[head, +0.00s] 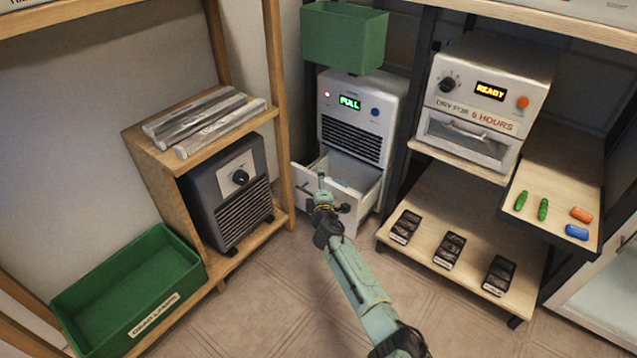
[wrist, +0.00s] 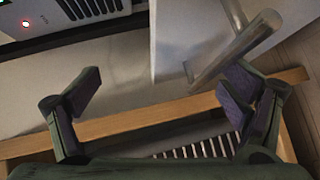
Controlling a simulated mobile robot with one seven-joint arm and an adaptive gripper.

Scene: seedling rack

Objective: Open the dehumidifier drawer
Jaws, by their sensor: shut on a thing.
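The dehumidifier (head: 391,105) is the white unit with a green "FULL" display, standing on the floor at the back middle in the head view. Its drawer (head: 366,179) is pulled out at the bottom, with the inside showing. My gripper (head: 324,192) is at the drawer's front and partly hides it. In the wrist view, the bar handle (wrist: 235,50) crosses in front of the drawer's pale front and lies against the right finger of my gripper (wrist: 165,86). My gripper is shut on the handle, though its fingers look well apart.
A wooden shelf unit (head: 150,160) with a grey heater-like box (head: 235,190) stands left of the drawer. A green bin (head: 125,290) lies at front left. A dark-framed rack (head: 465,215) with black packs is close on the right. Bare floor (head: 285,285) lies in front.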

